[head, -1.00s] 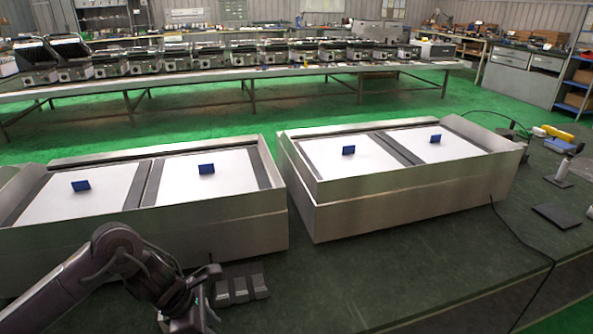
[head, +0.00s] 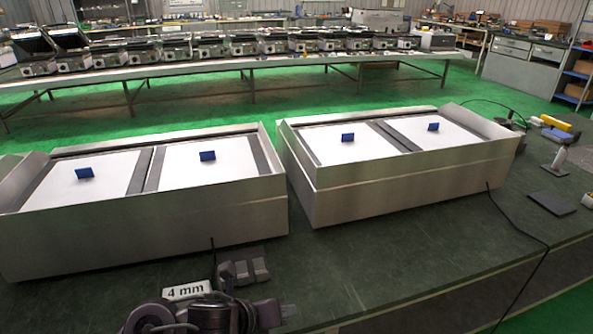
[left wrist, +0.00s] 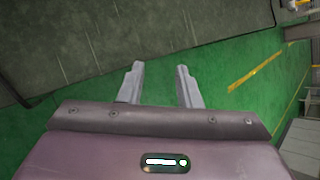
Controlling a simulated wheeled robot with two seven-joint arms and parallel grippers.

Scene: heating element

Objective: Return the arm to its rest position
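My left arm (head: 205,314) shows only at the bottom edge of the head view, low and left of centre, in front of the near table edge. In the left wrist view, the two grey fingers of my left gripper (left wrist: 159,68) stand apart with nothing between them. Green floor shows beyond them. In the head view I cannot make out the fingertips. My right gripper is in neither view.
Two metal trays, the left (head: 150,238) and the right (head: 400,185), hold white panels with blue tabs. Grey blocks (head: 243,272) and a "4 mm" label (head: 187,290) lie near my arm. A black cable (head: 520,231) crosses the table's right side.

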